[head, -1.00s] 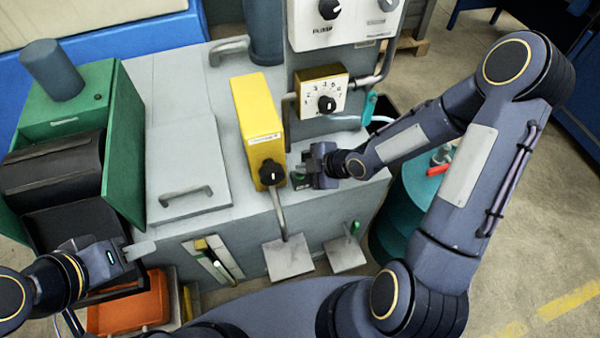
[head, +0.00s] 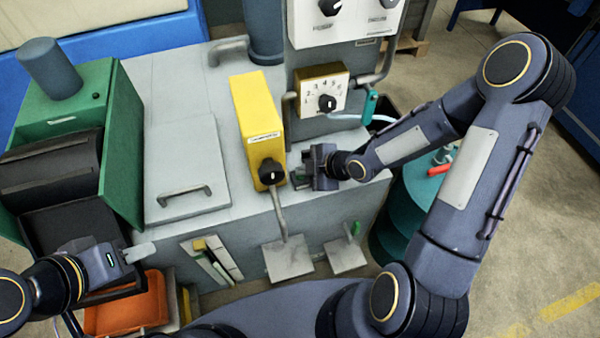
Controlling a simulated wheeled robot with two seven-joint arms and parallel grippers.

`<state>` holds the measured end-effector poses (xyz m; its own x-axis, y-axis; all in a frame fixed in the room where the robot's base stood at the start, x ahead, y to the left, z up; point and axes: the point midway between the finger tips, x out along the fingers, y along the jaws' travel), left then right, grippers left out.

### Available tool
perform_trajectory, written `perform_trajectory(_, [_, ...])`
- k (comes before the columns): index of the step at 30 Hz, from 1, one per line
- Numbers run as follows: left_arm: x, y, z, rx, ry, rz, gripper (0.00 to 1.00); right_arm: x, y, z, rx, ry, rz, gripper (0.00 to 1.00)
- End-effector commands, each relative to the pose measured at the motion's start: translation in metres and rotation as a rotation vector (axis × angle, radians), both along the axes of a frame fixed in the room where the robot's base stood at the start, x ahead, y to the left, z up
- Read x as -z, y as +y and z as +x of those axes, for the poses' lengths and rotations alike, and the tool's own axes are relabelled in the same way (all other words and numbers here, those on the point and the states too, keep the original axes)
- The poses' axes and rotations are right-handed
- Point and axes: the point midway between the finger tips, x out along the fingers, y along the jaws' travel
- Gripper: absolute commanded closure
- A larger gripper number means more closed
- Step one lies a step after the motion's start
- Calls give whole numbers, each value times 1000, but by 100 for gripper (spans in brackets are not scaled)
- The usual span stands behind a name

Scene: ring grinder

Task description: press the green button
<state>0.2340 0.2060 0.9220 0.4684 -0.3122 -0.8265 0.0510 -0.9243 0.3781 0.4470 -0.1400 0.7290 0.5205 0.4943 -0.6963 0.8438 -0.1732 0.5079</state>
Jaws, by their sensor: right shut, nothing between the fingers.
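My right gripper (head: 300,174) is shut and empty, low over the grey machine top just right of the yellow box. A small dark green patch (head: 299,183) shows at its fingertips, largely hidden by them. I cannot tell whether this patch is the green button or whether the fingers touch it. No other clear green button shows. My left gripper (head: 140,251) is at the lower left, by the front edge of the machine. Its pale fingers overlap in this view, so their opening is unclear.
A yellow box (head: 258,120) with a black knob (head: 271,172) stands left of my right gripper. A yellow dial panel (head: 321,92) is behind it. A green housing (head: 122,150) stands at the left. A grey lid with a handle (head: 184,200) lies between.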

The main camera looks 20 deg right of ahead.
Motion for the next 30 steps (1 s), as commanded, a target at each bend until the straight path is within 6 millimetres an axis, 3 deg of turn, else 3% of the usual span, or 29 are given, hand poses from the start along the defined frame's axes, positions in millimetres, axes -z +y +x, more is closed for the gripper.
perform_trajectory(30, [-14,0,0,0,0,0,64,-18,0,0,-1,1,0,100])
